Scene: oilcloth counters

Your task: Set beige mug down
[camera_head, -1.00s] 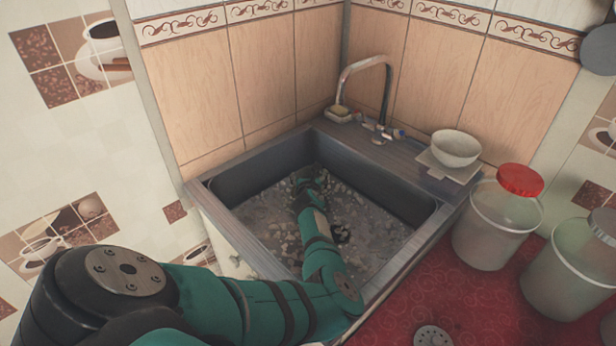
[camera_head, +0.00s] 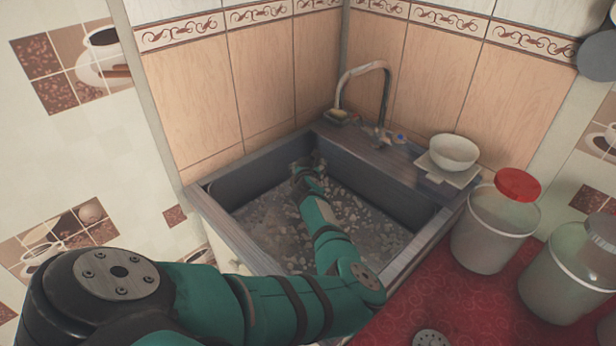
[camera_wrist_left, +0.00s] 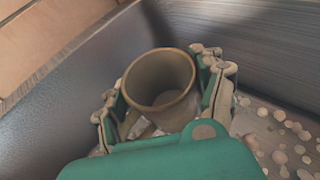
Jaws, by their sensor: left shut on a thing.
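The beige mug (camera_wrist_left: 160,82) shows in the left wrist view, with its open mouth facing the camera. My left gripper (camera_wrist_left: 166,92) is shut on it, with one finger on each side. In the head view my left gripper (camera_head: 308,164) is inside the sink (camera_head: 222,222), close to its back wall. The mug cannot be made out there, as the gripper hides it or it is too small. The mug's base is hidden, so I cannot tell whether it touches the sink floor. My right gripper is not in view.
The sink floor is strewn with pebble-like bits (camera_head: 270,240). A faucet (camera_head: 362,72) and a white bowl (camera_head: 453,152) stand on the back ledge. A red-lidded container (camera_head: 495,230) and another container (camera_head: 565,275) stand right of the sink on the red oilcloth (camera_head: 450,290).

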